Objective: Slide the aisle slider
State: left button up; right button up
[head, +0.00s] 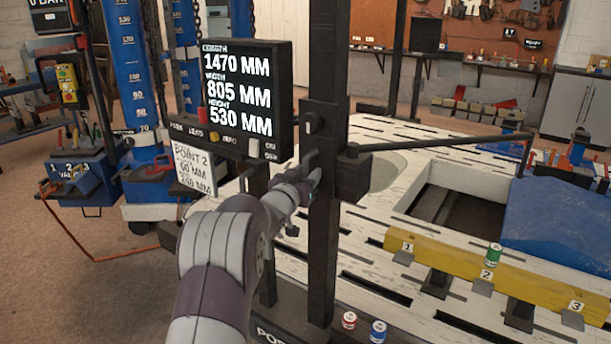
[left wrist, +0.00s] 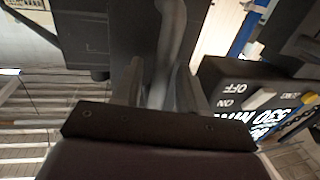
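A black slider block (head: 352,178) sits on a tall dark upright post (head: 323,235) in the middle of the head view. A grey upright handle (head: 312,160) stands at the post's left side. In the left wrist view the handle (left wrist: 170,40) runs between my finger pads. My left gripper (head: 300,184) is at the handle, left of the post. In the left wrist view its fingers (left wrist: 160,82) stand apart on either side of the handle, with a gap at the left finger. The fingertips are small and partly hidden in the head view. My right gripper is not in view.
A display box (head: 243,98) hangs left of the post, close to my arm. A dark rod (head: 440,141) reaches right from the slider block.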

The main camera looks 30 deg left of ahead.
pick_arm(q)
jog(key=s+d, duration=0.1)
jog(key=s, duration=1.1)
jog(key=shift+s+d, duration=0.25)
jog(key=shift+s, duration=0.1)
